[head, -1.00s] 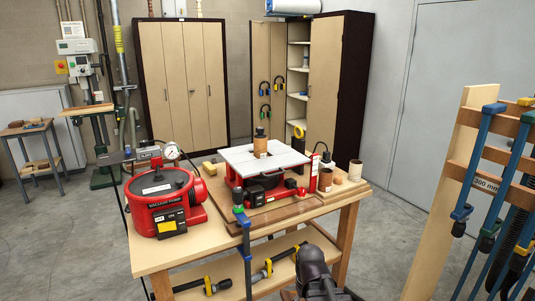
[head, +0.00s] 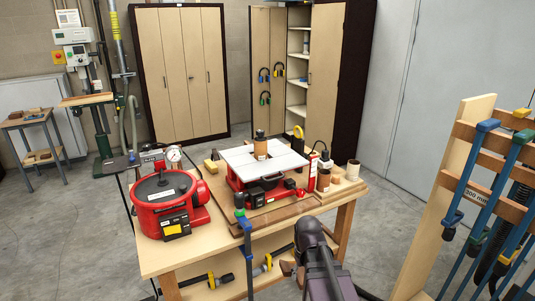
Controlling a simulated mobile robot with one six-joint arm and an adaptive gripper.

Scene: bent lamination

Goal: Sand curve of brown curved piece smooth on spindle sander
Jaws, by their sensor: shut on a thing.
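The spindle sander (head: 263,165) stands on the workbench, with a pale split top over a red body. Its brown sanding spindle (head: 261,149) stands upright through the middle of the top, with a dark cap above it. The sander's top looks clear around the spindle. I cannot make out the brown curved piece for sure. A small brownish shape shows beside my dark arm at the bottom, too unclear to name. My arm rises from the bottom edge in front of the bench; my gripper is not in view.
A red vacuum pump (head: 167,203) stands on the bench's left. A blue-handled clamp (head: 245,235) sticks up at the front edge. Sanding sleeves (head: 353,169) stand at the right. A clamp rack (head: 480,185) blocks the right side. Open floor lies left and behind.

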